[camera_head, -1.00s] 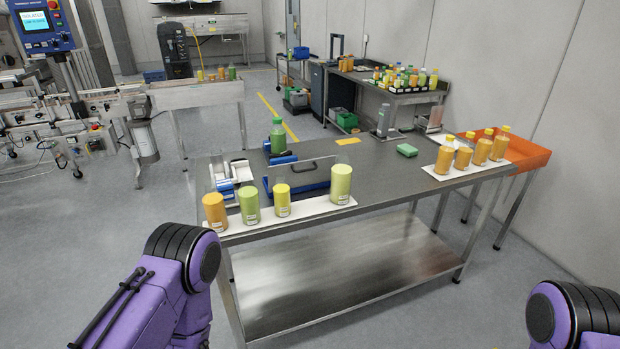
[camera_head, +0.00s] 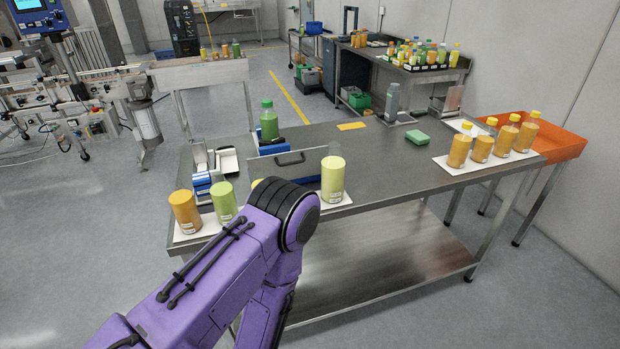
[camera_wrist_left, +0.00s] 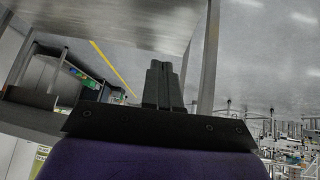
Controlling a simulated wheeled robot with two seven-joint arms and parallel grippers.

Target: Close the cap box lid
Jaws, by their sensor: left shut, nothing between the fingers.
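A grey panel with a dark handle, which looks like the cap box lid (camera_head: 267,172), stands upright on the steel table. Blue parts show beside it, but my arm and the bottles hide much of what lies in front. In the head view my purple left arm reaches up from the bottom, and its gripper is hidden. In the left wrist view my left gripper (camera_wrist_left: 159,70) is shut and empty, low beside a table edge and a metal leg, apart from the lid. My right gripper is out of view.
Orange and green bottles stand on a white strip along the table's (camera_head: 385,150) near edge. A green bottle (camera_head: 268,122) stands behind the panel. The table's middle right is clear.

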